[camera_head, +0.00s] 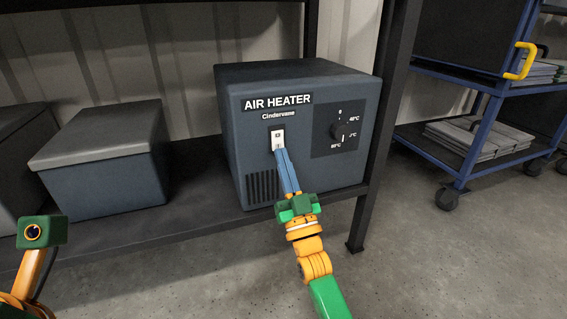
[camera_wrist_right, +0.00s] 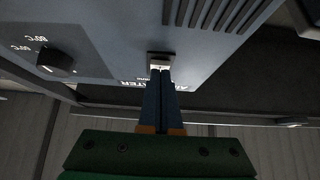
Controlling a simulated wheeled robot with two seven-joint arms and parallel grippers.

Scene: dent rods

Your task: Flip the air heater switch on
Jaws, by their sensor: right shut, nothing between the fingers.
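The air heater (camera_head: 300,172) is a dark blue-grey box on a dark shelf, with a white "AIR HEATER" label on its front. Its white rocker switch (camera_head: 277,137) sits below the label; it also shows in the right wrist view (camera_wrist_right: 159,62), partly hidden by my fingers. My right gripper (camera_head: 281,154) is shut and empty, its blue fingertips at the lower part of the switch. I cannot tell whether they touch it. In the right wrist view the fingers (camera_wrist_right: 160,76) lie side by side, pointing at the switch. At the lower left is a green and orange part of my left arm; its fingers are not visible.
A dial (camera_head: 343,131) with temperature marks sits right of the switch, and a vent grille (camera_head: 263,187) below it. A lidded grey-blue box (camera_head: 103,175) stands left on the shelf (camera_head: 190,212). A black shelf post (camera_head: 385,120) and a blue trolley (camera_head: 470,150) are at right.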

